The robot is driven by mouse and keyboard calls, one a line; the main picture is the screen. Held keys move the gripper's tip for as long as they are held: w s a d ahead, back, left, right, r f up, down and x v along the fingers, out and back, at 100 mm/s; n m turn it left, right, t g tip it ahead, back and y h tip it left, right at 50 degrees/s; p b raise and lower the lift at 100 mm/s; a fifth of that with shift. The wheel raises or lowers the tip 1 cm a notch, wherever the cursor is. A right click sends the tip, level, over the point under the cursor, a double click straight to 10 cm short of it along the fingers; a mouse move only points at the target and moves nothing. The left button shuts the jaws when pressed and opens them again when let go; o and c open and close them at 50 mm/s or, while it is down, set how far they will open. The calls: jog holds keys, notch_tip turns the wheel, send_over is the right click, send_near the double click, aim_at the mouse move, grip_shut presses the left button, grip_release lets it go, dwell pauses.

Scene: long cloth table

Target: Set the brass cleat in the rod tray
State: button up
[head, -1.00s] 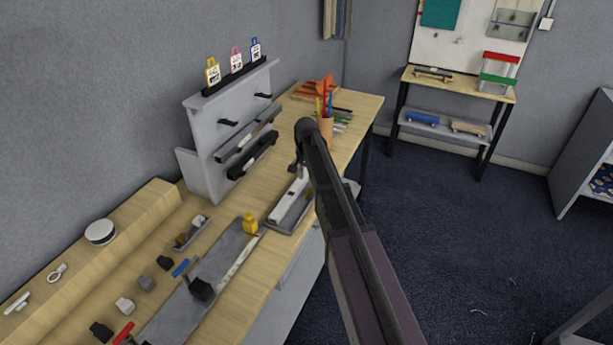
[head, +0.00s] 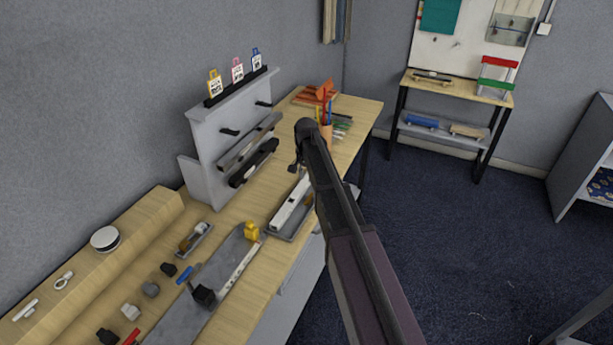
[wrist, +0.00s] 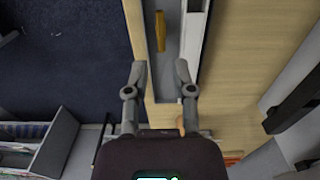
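A long grey tray, which I take as the rod tray (head: 275,228), stands on the table at the front edge, partly behind my arm. It also shows in the wrist view (wrist: 167,88). A golden-yellow bar, apparently the brass cleat (wrist: 160,31), lies on the tray's grey floor. In the head view a small part of it (head: 309,201) shows beside my arm. A white bar (head: 291,203) lies alongside it in the tray. My gripper (wrist: 160,64) is open and empty above the tray, its fingertips apart from the cleat.
A grey rack (head: 205,150) with dark bars stands behind the tray. A pen cup (head: 325,134) is further along. A yellow object (head: 252,231), a small tray (head: 197,240) and several small blocks lie nearer. Table edge drops to dark floor.

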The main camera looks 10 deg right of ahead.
jog(key=s+n, duration=0.7)
jog(key=s, duration=2.2)
jog(key=shift+f, duration=0.15)
